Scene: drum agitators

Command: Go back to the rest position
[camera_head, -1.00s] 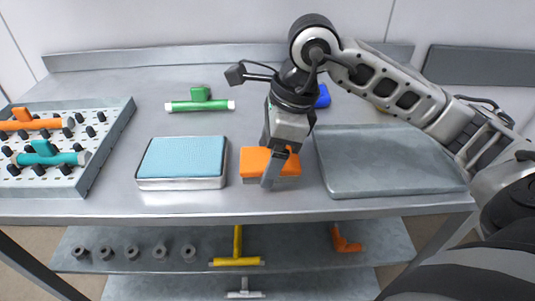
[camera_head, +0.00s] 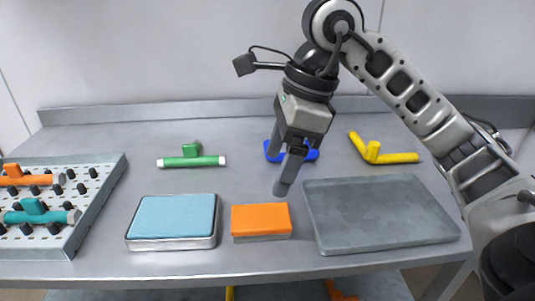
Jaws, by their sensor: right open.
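My right gripper (camera_head: 280,172) is above the table, pointing down, open and empty. It is above and behind the orange block (camera_head: 261,218), apart from it, and in front of a blue part (camera_head: 311,154) that it partly hides. The orange block has a grey underside and lies on the metal table (camera_head: 120,270). My left gripper is not in view.
A blue pad in a metal tray (camera_head: 131,240) lies left of the block. A grey tray (camera_head: 380,212) lies empty at right. A green part (camera_head: 190,160) and a yellow part (camera_head: 385,155) lie behind. A pegged rack (camera_head: 98,200) with orange and teal parts stands at left.

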